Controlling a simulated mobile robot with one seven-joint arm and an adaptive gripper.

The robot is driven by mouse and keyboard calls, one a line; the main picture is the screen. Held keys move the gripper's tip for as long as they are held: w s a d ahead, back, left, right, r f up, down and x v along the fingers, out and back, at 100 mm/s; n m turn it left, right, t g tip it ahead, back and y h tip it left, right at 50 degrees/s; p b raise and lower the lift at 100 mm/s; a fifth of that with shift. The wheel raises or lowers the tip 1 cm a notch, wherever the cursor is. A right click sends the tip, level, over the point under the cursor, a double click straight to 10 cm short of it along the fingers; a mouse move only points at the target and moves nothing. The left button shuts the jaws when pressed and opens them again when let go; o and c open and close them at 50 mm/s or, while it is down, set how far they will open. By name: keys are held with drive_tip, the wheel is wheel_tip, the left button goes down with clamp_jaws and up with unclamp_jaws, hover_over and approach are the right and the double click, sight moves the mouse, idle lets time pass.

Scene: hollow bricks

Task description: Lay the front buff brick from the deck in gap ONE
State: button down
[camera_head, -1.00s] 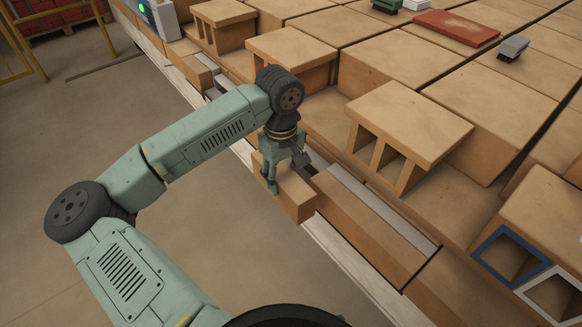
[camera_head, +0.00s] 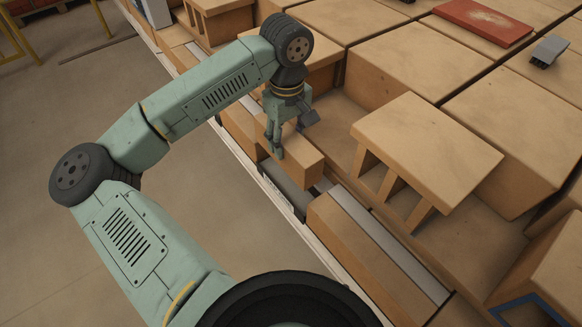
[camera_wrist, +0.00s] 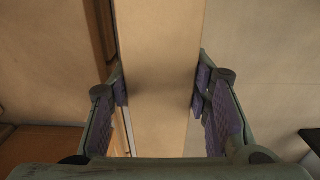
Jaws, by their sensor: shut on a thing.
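My gripper (camera_head: 292,132) is shut on a long buff brick (camera_head: 302,162). In the wrist view, the brick (camera_wrist: 160,55) runs between the two padded fingers of my gripper (camera_wrist: 159,88). In the head view, the held brick is above a gap (camera_head: 288,188) in the front row and hides part of it. Grey bedding shows in the gap. I cannot tell whether the brick touches anything below. A laid front brick (camera_head: 360,245) is to the right of the gap, and another (camera_head: 238,122) to its left. No gap label is readable.
A hollow buff brick (camera_head: 430,145) stands on the deck to the right of my gripper. Large buff blocks (camera_head: 425,62) fill the area behind. A red slab (camera_head: 484,22), a small grey object (camera_head: 549,50) and a blue frame (camera_head: 525,305) are farther right. Open floor is at left.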

drive_tip(key=shift+w+f, duration=0.1)
drive_tip(key=shift+f, duration=0.25)
wheel_tip(320, 180, down, 5)
drive_tip(key=shift+r+p, duration=0.1)
drive_tip(key=shift+p, duration=0.7)
drive_tip(key=shift+f+p, duration=0.5)
drive_tip(key=shift+f, duration=1.65)
drive_tip(key=shift+f, duration=0.15)
drive_tip(key=c, duration=0.8)
unclamp_jaws()
drive_tip(key=shift+c, duration=0.2)
wheel_tip(320, 180, up, 12)
drive_tip(key=b, duration=0.3)
